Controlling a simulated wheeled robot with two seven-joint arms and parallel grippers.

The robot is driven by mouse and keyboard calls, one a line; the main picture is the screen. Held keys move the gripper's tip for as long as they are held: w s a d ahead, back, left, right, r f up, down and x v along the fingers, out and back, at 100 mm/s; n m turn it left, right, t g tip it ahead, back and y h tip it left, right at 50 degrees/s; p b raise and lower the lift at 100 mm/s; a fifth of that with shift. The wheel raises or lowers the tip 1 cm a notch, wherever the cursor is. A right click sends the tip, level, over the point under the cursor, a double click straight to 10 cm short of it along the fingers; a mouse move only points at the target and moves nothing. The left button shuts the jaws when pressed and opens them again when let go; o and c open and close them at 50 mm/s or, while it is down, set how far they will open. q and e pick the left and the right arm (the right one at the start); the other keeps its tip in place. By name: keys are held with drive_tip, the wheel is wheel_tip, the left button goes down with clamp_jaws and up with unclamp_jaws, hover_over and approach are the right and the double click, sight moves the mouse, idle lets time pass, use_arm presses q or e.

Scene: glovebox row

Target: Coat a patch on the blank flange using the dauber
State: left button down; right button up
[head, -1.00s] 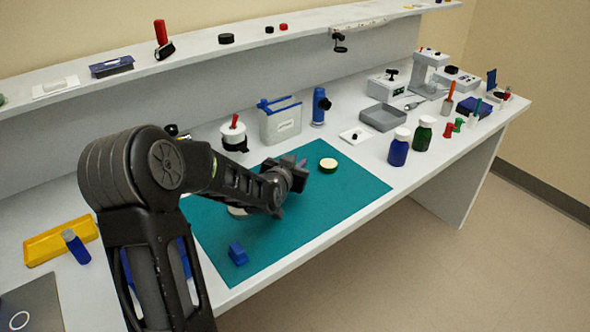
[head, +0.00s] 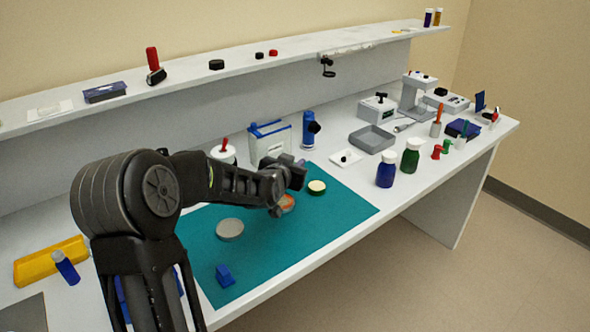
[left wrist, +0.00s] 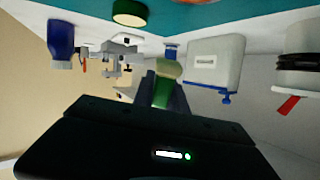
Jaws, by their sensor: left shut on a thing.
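My left gripper (head: 290,182) is shut on a slim thing, seemingly the dauber, above the far part of the green mat. Its pale rounded end (left wrist: 168,69) and green body show between the fingers in the left wrist view; the head view mostly hides it. A plain grey disc (head: 230,229), likely the blank flange, lies flat on the mat, left of and nearer than the gripper. An orange-faced disc (head: 287,203) lies partly hidden just below the gripper. A dark round pot with a cream top (head: 317,187) stands right of it. My right gripper is out of view.
A blue block (head: 225,275) sits on the mat's near part (head: 265,260). Behind the mat stand a white bin (head: 270,143) and a blue cylinder (head: 308,130). Blue (head: 386,169) and green (head: 411,156) bottles stand to the right. The mat's right near part is clear.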

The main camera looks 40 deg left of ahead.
use_arm(q)
wheel_tip(320, 180, up, 2)
drive_tip(key=shift+r+p, duration=0.1)
drive_tip(key=shift+p, duration=0.2)
idle(0.7)
